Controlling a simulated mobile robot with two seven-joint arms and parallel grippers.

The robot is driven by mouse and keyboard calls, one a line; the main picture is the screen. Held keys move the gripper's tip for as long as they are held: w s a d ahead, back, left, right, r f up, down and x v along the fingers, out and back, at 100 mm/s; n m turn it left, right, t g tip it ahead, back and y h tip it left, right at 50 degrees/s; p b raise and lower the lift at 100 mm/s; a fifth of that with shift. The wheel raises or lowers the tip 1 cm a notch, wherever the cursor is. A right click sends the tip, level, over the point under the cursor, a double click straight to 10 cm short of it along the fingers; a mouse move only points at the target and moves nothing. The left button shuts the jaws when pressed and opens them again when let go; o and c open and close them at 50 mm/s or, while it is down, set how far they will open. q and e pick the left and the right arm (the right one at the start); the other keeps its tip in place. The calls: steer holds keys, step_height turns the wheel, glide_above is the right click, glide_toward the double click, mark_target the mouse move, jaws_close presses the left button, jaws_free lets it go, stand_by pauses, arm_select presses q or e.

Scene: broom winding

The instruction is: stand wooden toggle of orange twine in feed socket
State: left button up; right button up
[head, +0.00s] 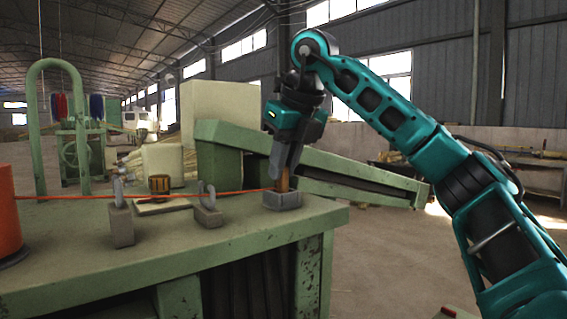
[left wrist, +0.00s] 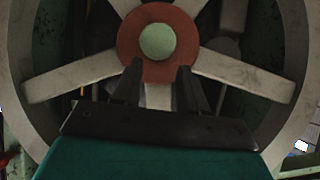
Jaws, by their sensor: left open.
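The wooden toggle (head: 284,183) is a small upright brown peg at the table's right corner in the head view. Its lower end is at the grey feed socket (head: 282,200); I cannot see how deep it sits. The orange twine (head: 235,192) runs taut from the orange spool (head: 8,220) at the left edge to the toggle. My right gripper (head: 284,176) points down over the socket, its fingers closed around the toggle's upper part. My left gripper (left wrist: 160,78) is open and empty in the left wrist view, in front of a spoked wheel with a red hub (left wrist: 127,45).
Two grey blocks with metal eyes, a left one (head: 120,220) and a right one (head: 208,210), stand along the twine. A small wooden barrel-like piece (head: 159,185) lies behind it. The green table's front (head: 150,255) is clear. A green sloping beam (head: 350,178) extends behind my right gripper.

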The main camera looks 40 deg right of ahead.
steer(key=o, duration=0.4)
steer(key=shift+o, duration=0.5)
steer(key=shift+s+r, duration=0.15)
steer(key=shift+r, duration=0.35)
steer(key=p+v, duration=0.3)
steer(key=v, duration=0.9)
